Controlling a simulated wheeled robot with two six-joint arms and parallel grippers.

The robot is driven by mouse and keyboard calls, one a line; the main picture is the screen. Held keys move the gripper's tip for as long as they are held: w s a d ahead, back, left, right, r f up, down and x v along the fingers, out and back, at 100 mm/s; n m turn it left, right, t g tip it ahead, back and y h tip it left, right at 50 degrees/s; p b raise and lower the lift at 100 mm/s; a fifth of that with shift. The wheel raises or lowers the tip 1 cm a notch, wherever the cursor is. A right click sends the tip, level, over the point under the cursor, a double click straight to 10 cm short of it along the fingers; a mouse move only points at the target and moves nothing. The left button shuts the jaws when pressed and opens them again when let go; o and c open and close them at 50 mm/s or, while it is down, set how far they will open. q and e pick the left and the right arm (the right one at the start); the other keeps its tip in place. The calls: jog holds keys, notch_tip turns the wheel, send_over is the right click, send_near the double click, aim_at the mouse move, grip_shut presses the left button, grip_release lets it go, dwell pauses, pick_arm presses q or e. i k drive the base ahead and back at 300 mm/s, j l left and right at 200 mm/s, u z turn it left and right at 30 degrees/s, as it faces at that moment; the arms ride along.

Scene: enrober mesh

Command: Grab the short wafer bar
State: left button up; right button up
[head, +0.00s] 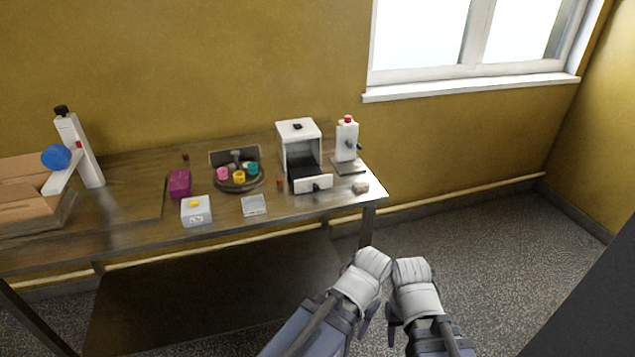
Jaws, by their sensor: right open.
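I cannot pick out the short wafer bar for certain at this size. Two small brown pieces show on the table: one (279,184) in front of the white box machine, and one (185,158) further back on the left. A small pale block (360,188) lies near the table's right front corner. My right gripper (413,275) is low in the picture, in front of the table's right end and apart from everything on it. It is open. My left gripper (368,270) is close beside it on the left, its jaws not clear to see.
The wooden table (130,215) holds a white box machine (298,130) with an open front, a white dispenser (347,140), a round tray (238,187) with coloured cups, a magenta box (179,184), a white box (196,212) and a clear dish (254,205). Floor is clear right.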

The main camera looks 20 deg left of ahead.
aim_at(363, 185)
jog(key=i+l+u, duration=0.15)
jog(key=u, duration=0.2)
jog(key=i+l+u, duration=0.15)
jog(key=u, duration=0.2)
jog(key=l+u, duration=0.35)
jog(key=i, duration=0.05)
